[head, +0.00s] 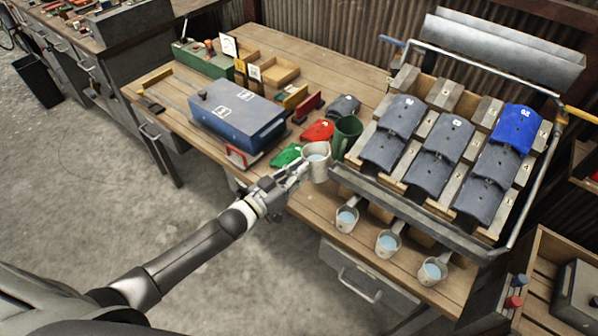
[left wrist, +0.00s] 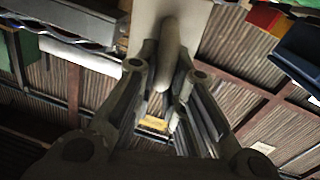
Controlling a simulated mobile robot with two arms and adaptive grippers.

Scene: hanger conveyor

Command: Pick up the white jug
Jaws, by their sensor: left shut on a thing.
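My left gripper (head: 300,174) reaches in from the left and is shut on the jug's handle. In the left wrist view the jug (left wrist: 148,22) is a pale wall at the top, and its handle runs down between the fingers of my left gripper (left wrist: 172,82). My right gripper is not in view.
A dark green jug (head: 347,136) stands close behind on the right. A rack (head: 408,203) of grey and blue curved pieces fills the right side. Several white cups (head: 387,243) with blue contents sit below it. A blue box (head: 236,115) stands to the left on the wooden bench (head: 320,75).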

